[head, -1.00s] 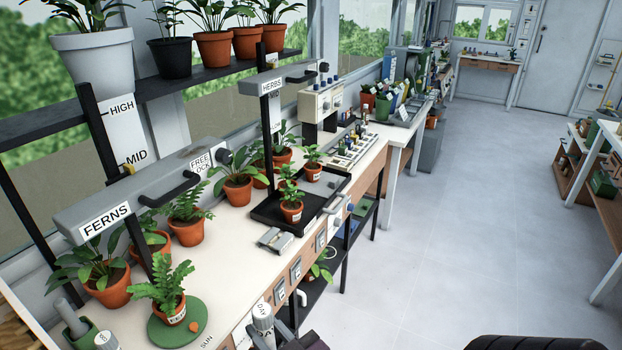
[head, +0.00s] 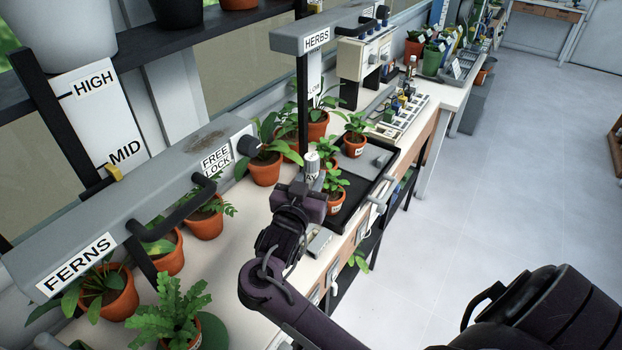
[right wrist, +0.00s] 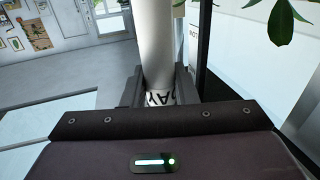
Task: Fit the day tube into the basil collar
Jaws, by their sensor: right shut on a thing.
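A small herb pot (head: 333,200) stands just right of the tube in the head view. Its label is too small to read. I cannot make out which part is the basil collar. My left gripper is not in view.
The HERBS lamp bar (head: 322,28) hangs above and behind the tube on a black post (head: 303,110). A black tray (head: 378,182) holds herb pots. The FERNS bar (head: 120,215) and several ferns are at left. The floor (head: 500,180) at right is clear.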

